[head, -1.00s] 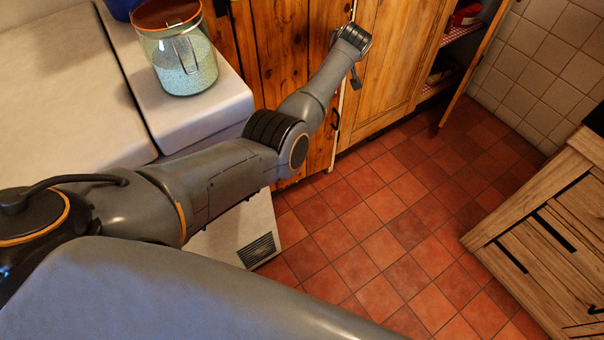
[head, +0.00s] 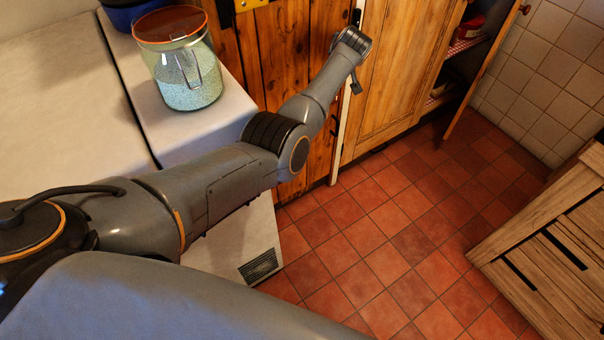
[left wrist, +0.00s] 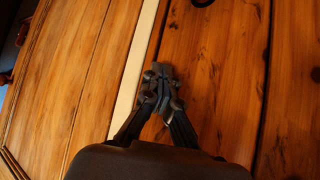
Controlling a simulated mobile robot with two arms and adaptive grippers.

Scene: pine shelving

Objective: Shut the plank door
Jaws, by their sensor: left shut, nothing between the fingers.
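The plank door (head: 275,60) is dark reddish-brown wood, upright at the top centre of the head view, partly hidden by my left arm. A dark handle (head: 357,17) shows by its upper right edge. In the left wrist view the plank door (left wrist: 225,80) fills the right side, beside a pale strip (left wrist: 138,70). My left gripper (head: 356,82) is at the door's right edge; in the wrist view its shut, empty fingertips (left wrist: 163,72) are over the planks close to the strip. I cannot tell whether they touch, or whether a gap remains. My right gripper is not in view.
A lighter wooden cupboard door (head: 395,75) stands right of the strip, and an open cupboard door (head: 490,65) beyond it. A lidded glass jar (head: 185,75) stands on the pale counter (head: 185,130). A slatted wooden unit (head: 550,230) is at right. Tiled floor (head: 370,240) between is clear.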

